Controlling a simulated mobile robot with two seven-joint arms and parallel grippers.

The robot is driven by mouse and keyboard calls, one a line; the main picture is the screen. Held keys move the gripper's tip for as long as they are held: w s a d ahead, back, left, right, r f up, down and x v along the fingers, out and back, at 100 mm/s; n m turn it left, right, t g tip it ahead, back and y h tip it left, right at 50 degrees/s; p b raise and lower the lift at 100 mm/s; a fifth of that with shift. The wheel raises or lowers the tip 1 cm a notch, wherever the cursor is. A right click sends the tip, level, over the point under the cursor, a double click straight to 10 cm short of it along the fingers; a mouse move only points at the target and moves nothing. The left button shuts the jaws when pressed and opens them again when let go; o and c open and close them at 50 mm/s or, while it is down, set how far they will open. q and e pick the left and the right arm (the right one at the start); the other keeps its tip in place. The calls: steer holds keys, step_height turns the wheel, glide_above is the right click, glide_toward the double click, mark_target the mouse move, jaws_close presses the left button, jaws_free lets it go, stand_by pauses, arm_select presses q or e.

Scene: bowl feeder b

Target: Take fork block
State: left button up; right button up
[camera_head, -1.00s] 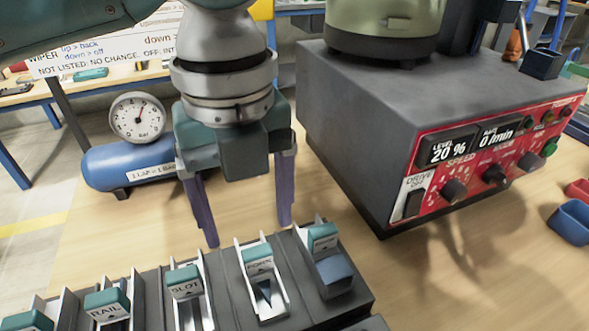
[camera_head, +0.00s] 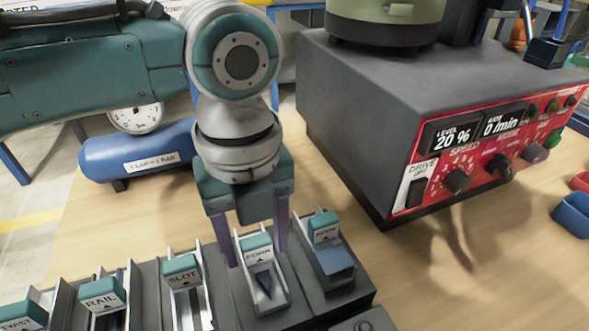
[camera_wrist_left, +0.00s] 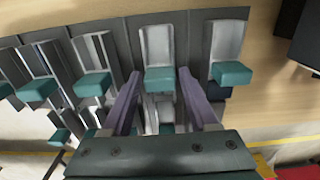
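The fork block is a teal-topped piece with a white label reading FORK (camera_head: 257,254), standing in a pale metal channel of the dark rack. My left gripper (camera_head: 256,241) is above the rack, pointing down, its purple fingers apart on either side of the fork block. The left wrist view also shows the fork block's teal top (camera_wrist_left: 160,78) between the open fingers (camera_wrist_left: 159,88). I see no clear contact. The block's lower part is hidden in its channel. My right gripper is not in view.
Blocks labelled SLOT (camera_head: 182,276) and RAIL (camera_head: 103,297) stand left of it; another teal block (camera_head: 324,230) stands close on the right. A grey drive unit with a red panel (camera_head: 480,150) is at right. A blue tank (camera_head: 140,152) with a gauge lies behind left.

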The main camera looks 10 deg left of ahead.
arm_select(q)
jaws_close()
steer(key=shift+r, duration=0.1)
stand_by(0.5)
